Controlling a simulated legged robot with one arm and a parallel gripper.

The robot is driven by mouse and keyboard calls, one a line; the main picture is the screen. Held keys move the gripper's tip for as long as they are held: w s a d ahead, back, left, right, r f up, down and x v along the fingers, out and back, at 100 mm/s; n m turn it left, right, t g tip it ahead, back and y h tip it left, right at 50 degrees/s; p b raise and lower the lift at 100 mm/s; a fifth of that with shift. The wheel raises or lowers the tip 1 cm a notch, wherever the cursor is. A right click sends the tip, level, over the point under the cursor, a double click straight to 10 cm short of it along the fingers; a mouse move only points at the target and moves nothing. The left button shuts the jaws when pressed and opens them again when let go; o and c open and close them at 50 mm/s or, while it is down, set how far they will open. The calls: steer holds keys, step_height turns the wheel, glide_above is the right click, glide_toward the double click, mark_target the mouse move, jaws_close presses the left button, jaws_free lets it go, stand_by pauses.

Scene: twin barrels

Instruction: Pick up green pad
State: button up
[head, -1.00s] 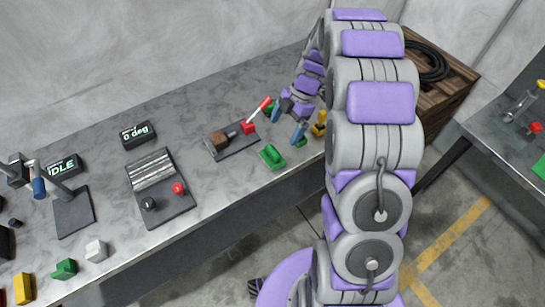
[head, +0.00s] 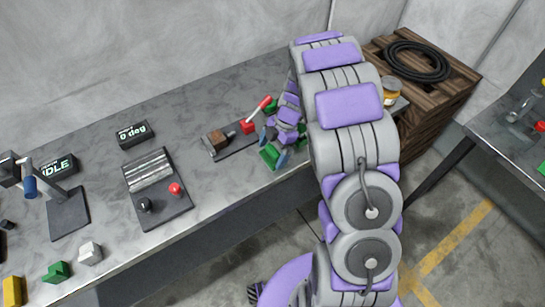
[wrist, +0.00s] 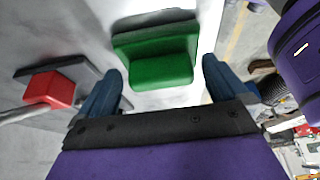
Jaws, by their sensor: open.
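The green pad (head: 270,157) lies on the grey workbench near its front edge. It is a block with a raised handle part on a wider base. In the wrist view the green pad (wrist: 160,62) sits ahead of my gripper (wrist: 160,92), roughly centred between the two blue fingers. My gripper (head: 274,148) is open and empty, just over the pad in the head view. Part of the pad is hidden by the gripper there. I cannot tell whether a finger touches it.
A clamp device with a red handle (head: 262,105) and red block (head: 248,126) stands close to the left of my gripper. A wooden crate with a coiled black hose (head: 415,62) stands right of the bench. The bench front is clear between the pad and the lever panel (head: 158,190).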

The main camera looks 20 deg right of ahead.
mark_target(272, 150)
steer(key=c, duration=0.8)
steer(key=shift+r, duration=0.2)
step_height(272, 150, up, 3)
steer(key=shift+r+p, duration=0.15)
steer(key=shift+p, duration=0.5)
steer(key=s, duration=0.5)
steer(key=s+r+p, duration=0.1)
steer(key=s, duration=0.4)
steer(key=s+d+p, duration=0.1)
steer(key=s, duration=0.5)
steer(key=shift+r, duration=0.2)
